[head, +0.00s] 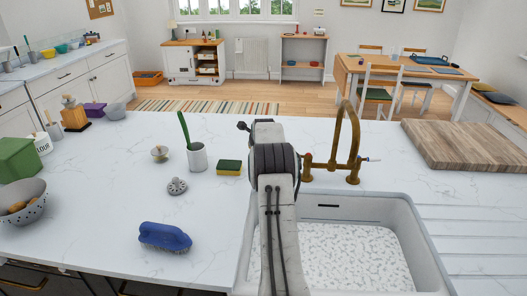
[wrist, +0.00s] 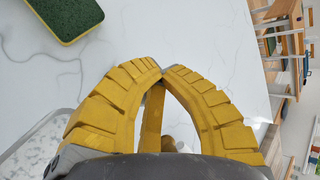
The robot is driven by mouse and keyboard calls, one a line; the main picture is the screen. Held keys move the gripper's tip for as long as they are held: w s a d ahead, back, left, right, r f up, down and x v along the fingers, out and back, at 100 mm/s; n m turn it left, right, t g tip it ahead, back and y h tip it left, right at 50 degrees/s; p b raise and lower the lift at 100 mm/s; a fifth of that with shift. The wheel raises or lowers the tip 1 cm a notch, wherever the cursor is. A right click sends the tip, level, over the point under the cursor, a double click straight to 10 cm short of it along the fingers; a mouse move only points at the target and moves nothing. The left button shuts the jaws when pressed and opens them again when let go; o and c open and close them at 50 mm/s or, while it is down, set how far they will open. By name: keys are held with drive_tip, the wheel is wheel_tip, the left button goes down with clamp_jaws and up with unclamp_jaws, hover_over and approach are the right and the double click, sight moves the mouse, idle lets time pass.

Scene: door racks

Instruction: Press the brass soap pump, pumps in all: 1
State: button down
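I cannot make out the brass soap pump for certain in either view. My arm covers part of the counter beside the brass tap (head: 349,145) in the head view. My gripper (wrist: 162,72) shows in the wrist view with its yellow ribbed fingers meeting at the tips, above the white marbled counter (wrist: 150,30). Nothing shows held at the tips. A small tan thing (wrist: 169,144) shows low between the fingers, mostly hidden; I cannot tell what it is. In the head view the gripper is mostly hidden behind my arm.
A sponge (head: 229,168), a cup with a green-handled brush (head: 197,157), a knobbed beige thing (head: 160,153), a grey strainer (head: 177,186) and a blue brush (head: 165,237) stand left of my arm. The sink (head: 425,265) and a wooden board (head: 470,145) are right.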

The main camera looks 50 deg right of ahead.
drive_tip(key=shift+a+f, duration=0.1)
drive_tip(key=shift+f, duration=0.05)
drive_tip(key=shift+r+p, duration=0.95)
drive_tip(key=shift+r, duration=0.4)
drive_tip(key=shift+w+r, duration=0.1)
drive_tip(key=shift+r, duration=0.05)
drive_tip(key=shift+r+p, duration=1.8)
drive_tip(key=shift+r, duration=0.65)
